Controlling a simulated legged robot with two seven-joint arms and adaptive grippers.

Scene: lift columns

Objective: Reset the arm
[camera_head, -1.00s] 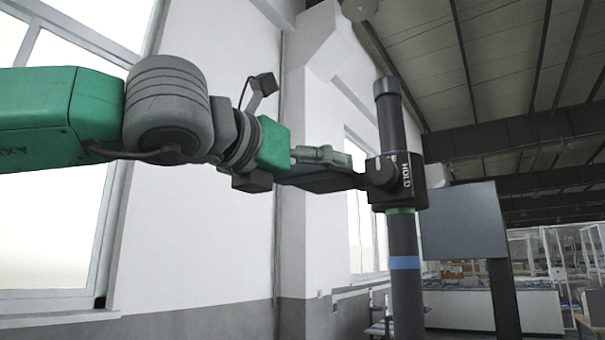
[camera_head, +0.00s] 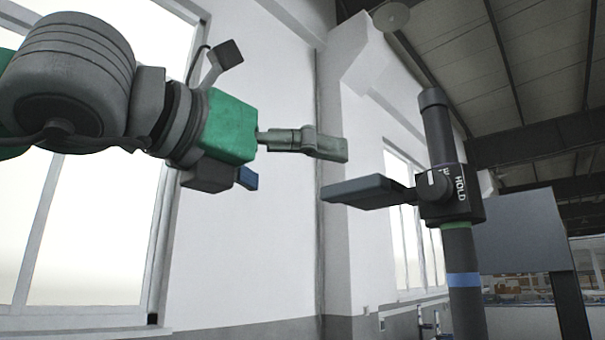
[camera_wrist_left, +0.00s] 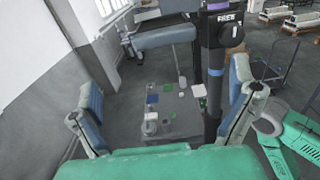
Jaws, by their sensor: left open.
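My left gripper (camera_head: 297,164) comes in from the left in the head view, with its green body and grey finger pointing right. It is open and empty. The black clamp marked HOLD (camera_head: 457,196) sits on a dark upright column (camera_head: 465,295), with a flat dark lever (camera_head: 362,190) sticking out to the left. A gap shows between my gripper and this lever. In the left wrist view, both fingers stand wide apart around empty space (camera_wrist_left: 165,77). The lever (camera_wrist_left: 160,36) and column (camera_wrist_left: 214,85) show beyond them. My right gripper is not seen.
A grey panel (camera_head: 520,232) stands behind the column at the right. Tall windows (camera_head: 95,215) and a white wall (camera_head: 255,250) lie behind my left arm. Below the gripper, the wrist view shows a grey surface with several small coloured pieces (camera_wrist_left: 170,110).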

